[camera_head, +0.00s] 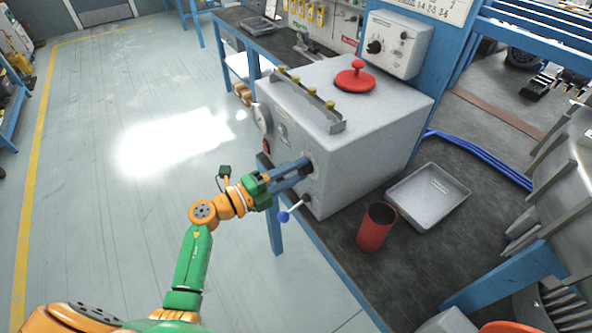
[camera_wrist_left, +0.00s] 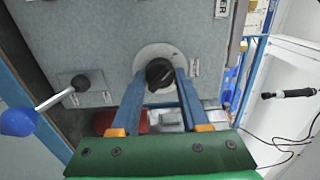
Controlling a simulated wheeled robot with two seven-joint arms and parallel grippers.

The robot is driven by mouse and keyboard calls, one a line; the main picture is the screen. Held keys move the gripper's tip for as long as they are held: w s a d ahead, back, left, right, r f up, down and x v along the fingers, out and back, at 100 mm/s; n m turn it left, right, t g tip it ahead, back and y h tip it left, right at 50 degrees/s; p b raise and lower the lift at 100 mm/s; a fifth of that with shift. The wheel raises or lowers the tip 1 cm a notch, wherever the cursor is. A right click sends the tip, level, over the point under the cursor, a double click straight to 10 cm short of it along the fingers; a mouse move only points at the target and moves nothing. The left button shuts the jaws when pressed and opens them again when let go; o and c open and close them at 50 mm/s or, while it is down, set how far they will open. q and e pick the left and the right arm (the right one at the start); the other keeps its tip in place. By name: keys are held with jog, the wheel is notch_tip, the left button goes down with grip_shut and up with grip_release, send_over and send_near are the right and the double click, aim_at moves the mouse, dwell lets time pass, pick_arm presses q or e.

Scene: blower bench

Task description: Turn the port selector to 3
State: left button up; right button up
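A black knob (camera_wrist_left: 159,73) sits on a round pale plate (camera_wrist_left: 152,54) on the front of the grey blower box. It looks like the port selector, but I cannot read its numbers or setting. My left gripper (camera_head: 306,163) is at the front of the grey box (camera_head: 375,135). In the left wrist view its two blue fingers (camera_wrist_left: 161,76) stand apart, one on each side of the knob. I cannot tell whether they touch it. My right gripper is not in view.
A lever with a blue ball (camera_head: 284,216) sticks out beside the gripper; the ball also shows in the left wrist view (camera_wrist_left: 18,121). A red cup (camera_head: 376,228) and a grey tray (camera_head: 428,197) stand on the dark bench. The floor to the left is clear.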

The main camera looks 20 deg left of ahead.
pick_arm(q)
grip_shut()
jog(key=shift+a+r+m+b, duration=0.1)
jog(key=shift+m+b, duration=4.75)
jog(key=shift+m, duration=4.05)
jog(key=shift+r, duration=0.1)
jog(key=o, duration=0.7)
grip_release()
